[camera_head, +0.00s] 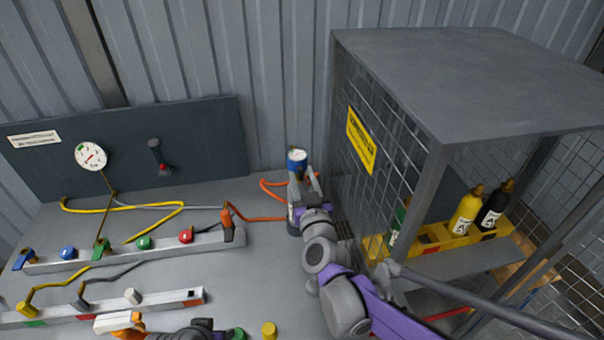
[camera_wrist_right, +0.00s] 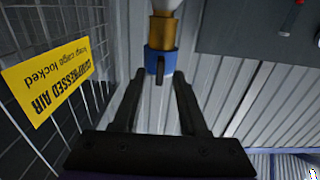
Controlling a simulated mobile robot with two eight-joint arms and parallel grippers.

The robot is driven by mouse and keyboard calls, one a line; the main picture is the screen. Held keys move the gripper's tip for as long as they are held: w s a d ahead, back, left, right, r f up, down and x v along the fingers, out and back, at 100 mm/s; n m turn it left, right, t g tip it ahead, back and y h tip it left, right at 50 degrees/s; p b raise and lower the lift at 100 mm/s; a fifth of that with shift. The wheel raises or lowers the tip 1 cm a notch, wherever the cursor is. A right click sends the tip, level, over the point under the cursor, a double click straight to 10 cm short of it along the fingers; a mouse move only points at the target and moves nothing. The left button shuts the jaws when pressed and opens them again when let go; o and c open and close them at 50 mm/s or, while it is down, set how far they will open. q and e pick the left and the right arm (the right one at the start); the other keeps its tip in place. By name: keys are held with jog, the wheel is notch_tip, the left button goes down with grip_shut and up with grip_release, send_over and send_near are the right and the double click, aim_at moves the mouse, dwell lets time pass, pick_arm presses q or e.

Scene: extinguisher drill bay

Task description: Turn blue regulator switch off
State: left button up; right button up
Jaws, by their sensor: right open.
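The blue regulator (camera_head: 297,160) stands upright near the back wall, just left of the cage. My right gripper (camera_wrist_right: 160,80) is open. My left gripper is not clearly seen.
The mesh cage (camera_head: 435,160) stands close on the right, with a yellow bottle (camera_head: 466,212) and a black bottle (camera_head: 494,207) inside. A manifold (camera_head: 120,252) with coloured knobs and hoses is on the bench to the left. An orange hose (camera_head: 265,218) runs near the regulator.

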jog(key=shift+w+a, duration=0.1)
jog(key=shift+w, duration=0.5)
grip_shut()
